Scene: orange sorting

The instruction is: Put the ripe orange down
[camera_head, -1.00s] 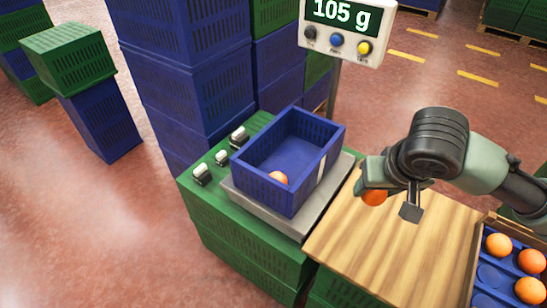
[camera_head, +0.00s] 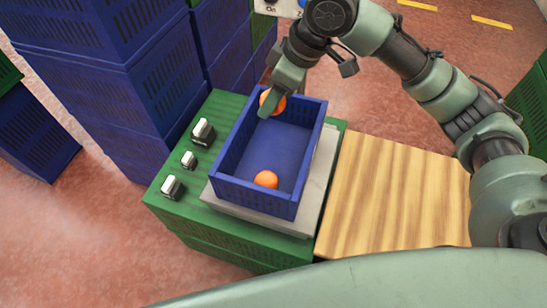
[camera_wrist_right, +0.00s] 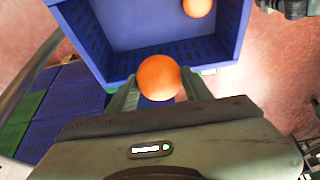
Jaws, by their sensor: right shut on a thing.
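My right gripper (camera_head: 274,99) is shut on a ripe orange (camera_head: 270,104) at the far end of the blue crate (camera_head: 252,192). In the right wrist view the held orange (camera_wrist_right: 158,77) sits between the two fingers and overlaps the crate wall (camera_wrist_right: 215,48) beside it. How far it is above the crate floor is hard to tell. A second orange (camera_head: 266,179) lies in the crate at its near end; it also shows in the right wrist view (camera_wrist_right: 197,6). My left gripper is not in view.
The crate stands on a grey scale plate (camera_head: 308,215) on a green crate stack (camera_head: 163,209) with several switches. A bare wooden board (camera_head: 390,195) lies to the right. Tall blue crates (camera_head: 110,100) stand close at the left. The scale's display is mostly cut off.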

